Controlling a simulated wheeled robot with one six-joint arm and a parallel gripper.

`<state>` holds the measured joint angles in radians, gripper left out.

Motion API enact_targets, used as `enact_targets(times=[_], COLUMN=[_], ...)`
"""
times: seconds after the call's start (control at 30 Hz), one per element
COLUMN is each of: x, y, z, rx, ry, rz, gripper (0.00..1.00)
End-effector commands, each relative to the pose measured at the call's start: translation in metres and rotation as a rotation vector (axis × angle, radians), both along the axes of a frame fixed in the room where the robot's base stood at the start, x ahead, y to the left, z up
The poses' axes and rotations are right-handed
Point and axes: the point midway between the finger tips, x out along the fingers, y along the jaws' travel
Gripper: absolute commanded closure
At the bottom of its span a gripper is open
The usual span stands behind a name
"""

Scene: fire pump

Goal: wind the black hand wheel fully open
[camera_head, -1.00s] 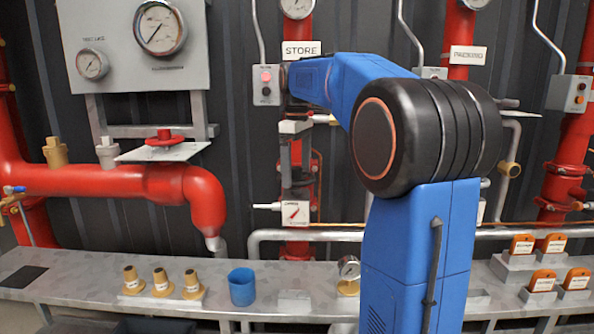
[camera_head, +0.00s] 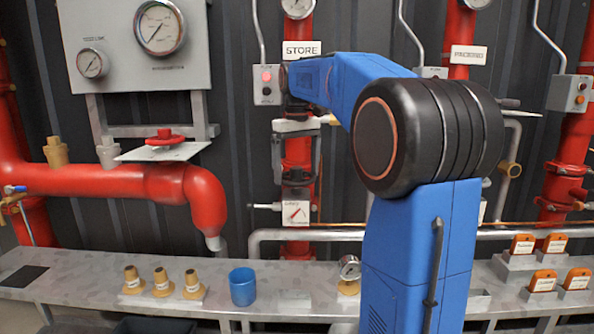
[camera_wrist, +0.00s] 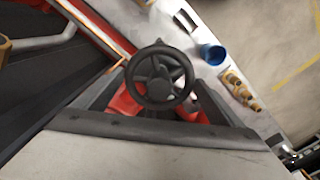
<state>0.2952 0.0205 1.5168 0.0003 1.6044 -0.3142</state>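The black hand wheel (camera_wrist: 160,77) is round and spoked and lies ahead of my gripper in the wrist view, on a red pipe fitting. In the head view it is mostly hidden by the gripper on the STORE pipe. My gripper (camera_head: 297,160) points down over the valve there, with one dark finger on each side. In the wrist view the fingers are apart at the left and right of the wheel, with gaps to its rim. Whether a finger touches it I cannot tell. A white indicator with a red pointer (camera_head: 296,213) sits below the valve.
A switch box with a red lamp (camera_head: 266,84) is left of the STORE sign (camera_head: 301,48). A blue cup (camera_head: 242,287), brass fittings (camera_head: 161,282) and a small gauge (camera_head: 349,268) stand on the grey bench (camera_head: 90,275).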

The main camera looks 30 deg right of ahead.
Motion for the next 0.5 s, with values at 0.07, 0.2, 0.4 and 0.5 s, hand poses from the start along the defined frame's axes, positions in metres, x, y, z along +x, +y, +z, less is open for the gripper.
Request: enact_targets(times=[0.07, 0.2, 0.4, 0.5], x=[0.0000, 0.0001, 0.0004, 0.0006], y=[-0.0001, -0.0003, -0.0010, -0.0013], z=[0.0000, 0.0000, 0.0000, 0.0000], rx=[0.000, 0.000, -0.001, -0.001], ry=[0.000, 0.000, 0.000, 0.000], rz=[0.000, 0.049, 0.249, 0.353], gripper=[0.41, 0.41, 0.41, 0.41])
